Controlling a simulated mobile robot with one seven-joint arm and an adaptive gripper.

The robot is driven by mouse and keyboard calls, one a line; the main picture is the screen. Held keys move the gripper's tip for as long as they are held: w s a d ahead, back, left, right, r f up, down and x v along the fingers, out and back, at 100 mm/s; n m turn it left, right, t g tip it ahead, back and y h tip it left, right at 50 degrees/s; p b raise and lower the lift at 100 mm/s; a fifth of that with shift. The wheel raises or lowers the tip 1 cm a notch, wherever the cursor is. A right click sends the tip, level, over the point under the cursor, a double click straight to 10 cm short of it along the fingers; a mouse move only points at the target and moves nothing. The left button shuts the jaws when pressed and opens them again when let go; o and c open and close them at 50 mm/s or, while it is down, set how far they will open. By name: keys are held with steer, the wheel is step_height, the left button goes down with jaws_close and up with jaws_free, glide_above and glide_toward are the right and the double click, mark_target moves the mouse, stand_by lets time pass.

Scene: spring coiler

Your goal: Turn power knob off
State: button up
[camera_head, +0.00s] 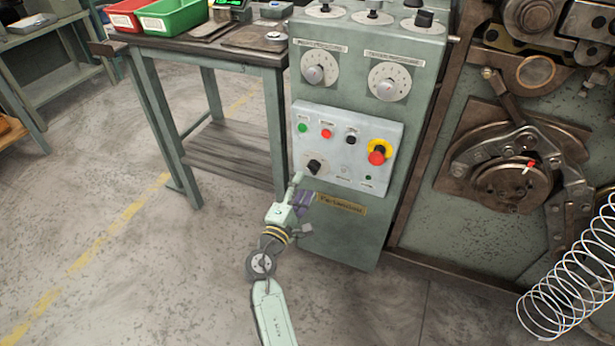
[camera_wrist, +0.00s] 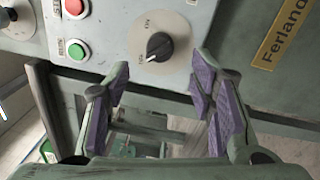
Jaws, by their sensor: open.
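The power knob (camera_head: 314,167) is a black rotary knob low on the left of the grey control panel (camera_head: 345,143). In the wrist view the knob (camera_wrist: 159,46) sits on a pale round dial (camera_wrist: 150,28) with an "ON" mark. Its white pointer line is towards the lower left there. My gripper (camera_head: 300,187) is just below the knob in the head view. In the wrist view its two purple-padded fingers (camera_wrist: 160,78) are apart, one to each side below the knob, with nothing between them. They do not appear to touch the knob.
Green (camera_head: 303,128), red (camera_head: 326,133) and black (camera_head: 350,139) buttons sit above the knob. A red emergency stop (camera_head: 377,157) on yellow is to the right. A workbench (camera_head: 200,42) stands left of the cabinet; coiling machinery (camera_head: 520,180) and a wire spring (camera_head: 575,275) are right. Floor in front is clear.

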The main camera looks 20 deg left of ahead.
steer(key=s, duration=0.6)
steer(key=shift+f, duration=0.2)
steer(key=shift+a, duration=0.1)
